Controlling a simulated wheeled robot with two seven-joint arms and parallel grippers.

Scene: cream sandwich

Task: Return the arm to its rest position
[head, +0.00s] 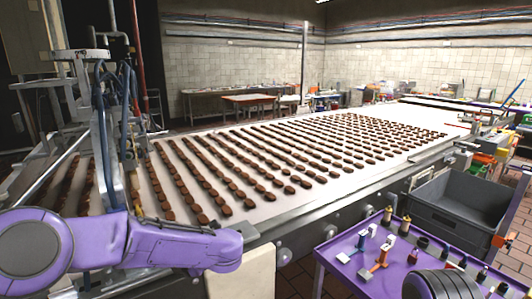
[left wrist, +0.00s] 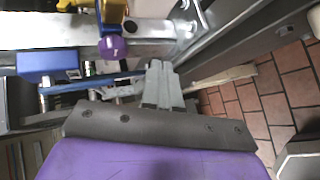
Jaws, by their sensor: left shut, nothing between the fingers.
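My left arm (head: 160,245), purple with grey joints, reaches in from the left in the head view, in front of the conveyor's near edge. My left gripper's grey fingers (left wrist: 160,72) show in the left wrist view, closed together with nothing between them. They point towards the metal frame and rail of the machine. In the head view the fingers cannot be made out clearly. My right gripper is not seen.
A wide white conveyor (head: 262,208) carries rows of brown biscuits. A machine frame (head: 118,140) stands close by my left arm. A grey crate (head: 450,215) and a purple table (head: 335,270) with small parts stand at right. Tiled floor (left wrist: 255,112) shows beside the conveyor.

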